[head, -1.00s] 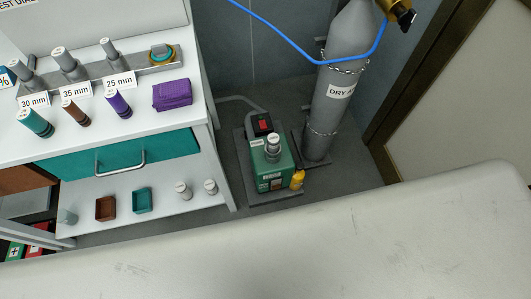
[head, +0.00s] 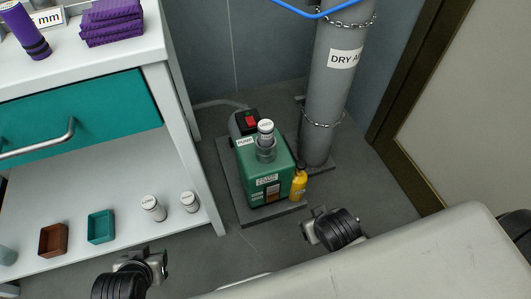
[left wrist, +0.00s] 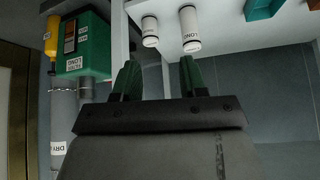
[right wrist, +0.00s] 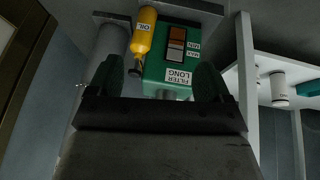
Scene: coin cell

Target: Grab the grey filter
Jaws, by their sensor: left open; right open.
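A grey cylindrical filter with a white top (head: 266,143) stands upright on a green pump (head: 262,180) on the floor. Its grey body partly shows in the right wrist view (right wrist: 166,93), between my right fingers, with depth unclear. My right gripper (right wrist: 158,80) is open and empty, facing the pump, whose label reads "FILTER LONG". My left gripper (left wrist: 158,78) is open and empty. It faces two pale cylinders on the lower shelf, a left one (head: 153,208) and a right one (head: 189,202); "LONG" is readable on one.
A yellow oil bottle (head: 299,183) stands beside the pump, with a chained grey gas cylinder (head: 330,100) behind. The white shelf unit (head: 184,110) is at left, holding a brown tray (head: 53,240) and a teal tray (head: 101,227). A pale surface (head: 430,255) fills the lower right.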

